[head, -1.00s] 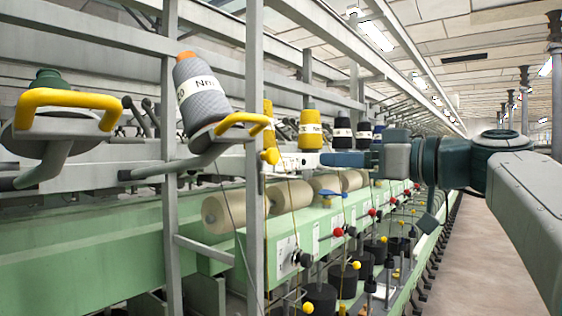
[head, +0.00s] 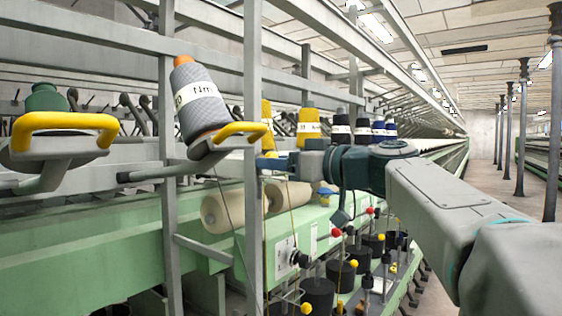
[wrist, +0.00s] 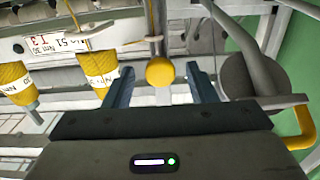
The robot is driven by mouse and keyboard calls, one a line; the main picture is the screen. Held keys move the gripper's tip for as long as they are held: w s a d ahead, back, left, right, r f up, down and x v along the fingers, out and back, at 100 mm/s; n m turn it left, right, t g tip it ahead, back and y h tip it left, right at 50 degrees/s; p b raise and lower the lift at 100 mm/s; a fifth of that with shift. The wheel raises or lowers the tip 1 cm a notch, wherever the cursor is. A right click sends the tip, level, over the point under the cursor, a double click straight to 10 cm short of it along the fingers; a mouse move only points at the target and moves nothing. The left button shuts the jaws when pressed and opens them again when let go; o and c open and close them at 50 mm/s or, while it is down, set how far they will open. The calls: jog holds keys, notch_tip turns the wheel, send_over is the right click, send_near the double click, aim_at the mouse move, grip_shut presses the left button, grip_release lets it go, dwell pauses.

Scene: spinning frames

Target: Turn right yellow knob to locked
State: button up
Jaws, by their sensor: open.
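A round yellow knob (wrist: 160,71) on the end of a grey rod shows in the wrist view. It lies between the two blue fingers of my open gripper (wrist: 160,78), with gaps on both sides, so the fingers do not appear to grip it. In the head view my gripper (head: 268,164) is beside the grey upright post, and its fingers largely hide the knob there. I cannot read any locked mark or the knob's turn position.
A grey post (head: 252,200) stands close to my gripper. Yellow handles (head: 65,122) and a tilted grey yarn cone (head: 200,97) are to the left. Yellow cones (head: 309,127) stand behind.

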jog(key=c, duration=0.9)
jog(key=shift+c, duration=0.2)
jog(key=shift+m+b, duration=0.3)
jog(key=shift+m, duration=0.1)
jog(key=m, duration=1.7)
jog(key=shift+r, duration=0.1)
jog(key=o, duration=0.9)
jog(key=shift+s, duration=0.1)
